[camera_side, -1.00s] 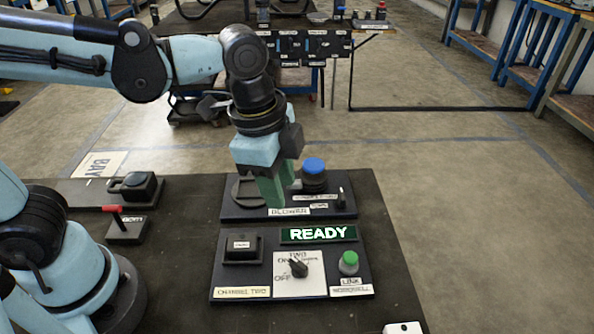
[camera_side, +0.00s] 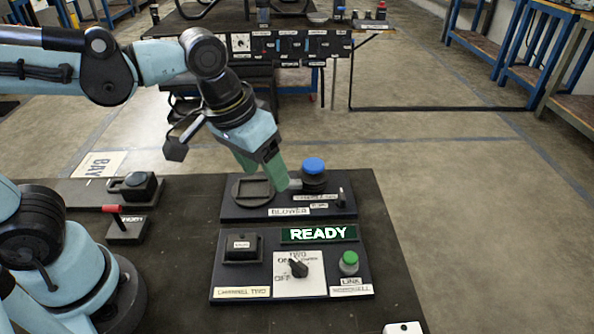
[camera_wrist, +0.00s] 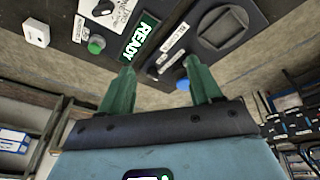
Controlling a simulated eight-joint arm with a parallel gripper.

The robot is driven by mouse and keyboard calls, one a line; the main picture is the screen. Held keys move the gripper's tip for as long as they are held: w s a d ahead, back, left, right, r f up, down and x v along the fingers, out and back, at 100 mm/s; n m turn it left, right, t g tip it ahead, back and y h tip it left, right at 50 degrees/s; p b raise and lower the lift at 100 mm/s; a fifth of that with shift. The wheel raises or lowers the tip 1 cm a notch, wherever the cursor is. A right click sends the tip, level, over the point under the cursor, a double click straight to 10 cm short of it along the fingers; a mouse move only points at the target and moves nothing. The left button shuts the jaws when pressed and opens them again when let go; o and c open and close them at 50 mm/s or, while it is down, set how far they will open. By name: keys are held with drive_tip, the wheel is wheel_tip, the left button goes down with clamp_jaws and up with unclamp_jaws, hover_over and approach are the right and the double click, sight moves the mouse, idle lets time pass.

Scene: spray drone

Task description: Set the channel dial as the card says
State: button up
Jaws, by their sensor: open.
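The channel dial (camera_side: 298,267) is a black knob on a white plate marked with OFF, ON and TWO, on the front panel (camera_side: 222,275). Its exact pointing is hard to read. A label below left appears to read CHANNEL TWO (camera_side: 243,292). A green READY display (camera_side: 318,233) is lit behind the dial. I cannot single out the card. My gripper (camera_side: 268,177) has green fingers, is open and empty, and hangs above the rear BLOWER panel (camera_side: 240,212), behind the dial. In the wrist view, its fingers (camera_wrist: 160,85) are apart, with the dial (camera_wrist: 104,8) at the top edge.
A blue button (camera_side: 314,167) and a small toggle (camera_side: 340,197) stand on the rear panel. A green button (camera_side: 349,260) is right of the dial and a black box (camera_side: 242,247) left. A red-handled lever (camera_side: 117,215) stands further left. A white block (camera_side: 403,328) sits at the front.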

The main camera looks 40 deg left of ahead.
sight(299, 263)
drive_tip(key=s+d+g+y, duration=0.1)
drive_tip(key=s+d+g, duration=0.15)
drive_tip(key=d, duration=0.75)
drive_tip(key=shift+g, duration=0.35)
drive_tip(key=shift+a+f, duration=0.1)
drive_tip(key=shift+f, duration=6.1)
drive_tip(key=shift+c, duration=0.3)
drive_tip(key=shift+w, duration=0.1)
drive_tip(key=c, duration=1)
